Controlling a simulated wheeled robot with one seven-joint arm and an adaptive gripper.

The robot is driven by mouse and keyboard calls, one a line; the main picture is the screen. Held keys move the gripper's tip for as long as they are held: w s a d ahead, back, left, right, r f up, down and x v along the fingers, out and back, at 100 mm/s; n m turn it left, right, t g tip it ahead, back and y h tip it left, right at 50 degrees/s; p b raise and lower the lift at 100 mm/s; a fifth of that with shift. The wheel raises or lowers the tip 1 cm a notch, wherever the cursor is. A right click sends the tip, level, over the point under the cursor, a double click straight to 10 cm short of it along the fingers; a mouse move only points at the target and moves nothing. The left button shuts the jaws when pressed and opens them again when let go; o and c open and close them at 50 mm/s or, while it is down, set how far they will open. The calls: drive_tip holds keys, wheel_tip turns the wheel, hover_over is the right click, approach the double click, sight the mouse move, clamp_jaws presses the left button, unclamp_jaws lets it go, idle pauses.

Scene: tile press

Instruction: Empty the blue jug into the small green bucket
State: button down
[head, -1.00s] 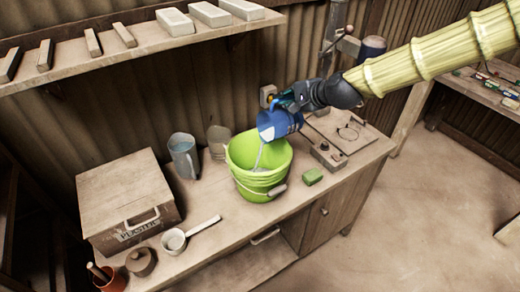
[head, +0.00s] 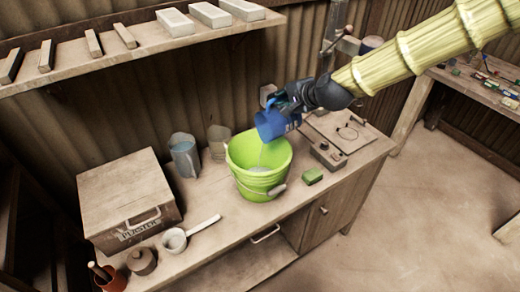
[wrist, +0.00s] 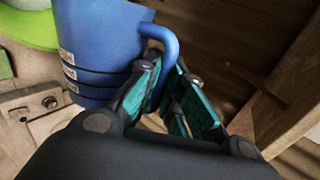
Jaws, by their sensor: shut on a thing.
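My gripper (head: 290,103) is shut on the jug's handle; the wrist view shows the handle (wrist: 168,48) between the teal fingers (wrist: 165,95) and the jug's side (wrist: 100,45). The inside of the jug is hidden. The bucket stands upright on the bench, and its rim also shows in the wrist view (wrist: 28,28).
On the bench (head: 215,200) are a grey jug (head: 184,158), a clear container (head: 219,140), a plaster box (head: 125,200), a white ladle (head: 175,240) and a green block (head: 312,176). A shelf with blocks (head: 130,50) runs above on the left.

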drive_tip(key=shift+a, duration=0.15)
drive_tip(key=shift+s+a+r+n+t+h, duration=0.15)
drive_tip(key=shift+s+a+r+n+h, duration=0.1)
drive_tip(key=shift+s+a, duration=0.15)
drive_tip(key=shift+s+a+r+n+t+h, duration=0.15)
drive_tip(key=shift+s+a+n+h, duration=0.15)
drive_tip(key=shift+a, duration=0.2)
drive_tip(key=shift+w+d+f+m+g+y, duration=0.3)
drive_tip(key=shift+w+d+m+y, duration=0.15)
drive_tip(key=shift+d, duration=0.25)
drive_tip(key=shift+w+d+f+m+g+y, duration=0.2)
drive_tip(key=shift+w+d+f+m+y, duration=0.1)
drive_tip(key=shift+w+d, duration=0.3)
drive_tip(key=shift+s, duration=0.1)
